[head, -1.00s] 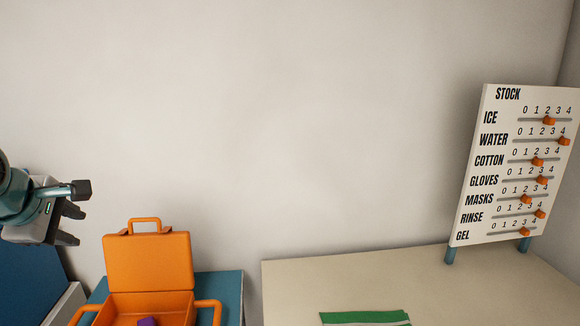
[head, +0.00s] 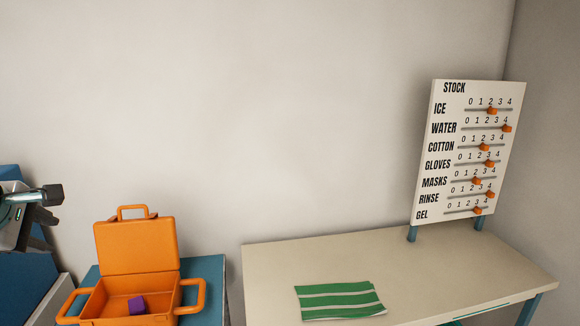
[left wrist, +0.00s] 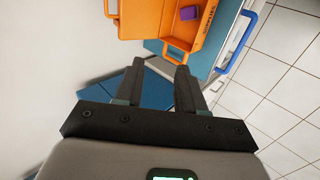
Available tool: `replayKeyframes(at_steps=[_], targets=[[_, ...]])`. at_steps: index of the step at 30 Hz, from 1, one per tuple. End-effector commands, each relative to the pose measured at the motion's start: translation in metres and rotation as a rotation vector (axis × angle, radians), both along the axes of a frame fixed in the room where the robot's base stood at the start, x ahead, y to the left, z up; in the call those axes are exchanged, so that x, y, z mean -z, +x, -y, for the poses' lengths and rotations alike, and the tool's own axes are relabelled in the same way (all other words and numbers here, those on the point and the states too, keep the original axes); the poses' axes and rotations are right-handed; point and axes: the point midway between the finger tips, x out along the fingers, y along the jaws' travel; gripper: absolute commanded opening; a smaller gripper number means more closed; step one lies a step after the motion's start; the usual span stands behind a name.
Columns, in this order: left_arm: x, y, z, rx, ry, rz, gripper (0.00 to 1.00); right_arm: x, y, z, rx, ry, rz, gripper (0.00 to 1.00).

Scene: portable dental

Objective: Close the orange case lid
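The orange case (head: 130,318) stands on a teal-topped surface at the lower left of the head view. Its lid (head: 136,246) is open and stands up at the back, with a handle on its top edge. A purple block (head: 136,305) lies inside the case. My left gripper (head: 48,222) is at the left edge, left of the lid and apart from it. In the left wrist view the two fingers (left wrist: 158,88) are spread with nothing between them, and the case (left wrist: 190,35) is beyond them. My right gripper is not in view.
A beige table (head: 400,265) on the right holds a green striped cloth (head: 340,300) and a stock board (head: 470,150) with orange sliders. The teal surface (head: 205,268) under the case has little free room. A wall stands close behind.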

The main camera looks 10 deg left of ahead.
Motion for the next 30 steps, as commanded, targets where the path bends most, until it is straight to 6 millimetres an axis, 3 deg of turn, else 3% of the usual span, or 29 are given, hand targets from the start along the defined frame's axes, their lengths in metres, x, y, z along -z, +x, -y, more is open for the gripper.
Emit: replayKeyframes(at_steps=[1, 8, 14, 17, 20, 23, 26, 30], targets=[[0.001, 0.002, 0.002, 0.006, -0.002, -0.003, 0.39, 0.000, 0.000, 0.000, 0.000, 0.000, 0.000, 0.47], [0.064, 0.040, 0.023, 0.071, -0.042, -0.132, 0.39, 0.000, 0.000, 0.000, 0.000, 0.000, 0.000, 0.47], [0.132, 0.056, 0.051, 0.139, -0.090, -0.271, 0.39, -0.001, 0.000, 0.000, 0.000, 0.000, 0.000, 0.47], [0.177, 0.062, 0.073, 0.184, -0.122, -0.353, 0.39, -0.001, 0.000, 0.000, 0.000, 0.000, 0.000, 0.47], [0.235, 0.064, 0.102, 0.256, -0.154, -0.448, 0.39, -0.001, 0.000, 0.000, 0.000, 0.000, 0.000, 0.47], [0.308, 0.055, 0.143, 0.376, -0.184, -0.554, 0.39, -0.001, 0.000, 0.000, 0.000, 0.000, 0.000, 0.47], [0.378, 0.033, 0.187, 0.522, -0.207, -0.640, 0.39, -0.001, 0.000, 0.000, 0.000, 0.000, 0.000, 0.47], [0.463, -0.022, 0.249, 0.754, -0.238, -0.726, 0.39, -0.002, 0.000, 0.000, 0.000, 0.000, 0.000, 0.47]])
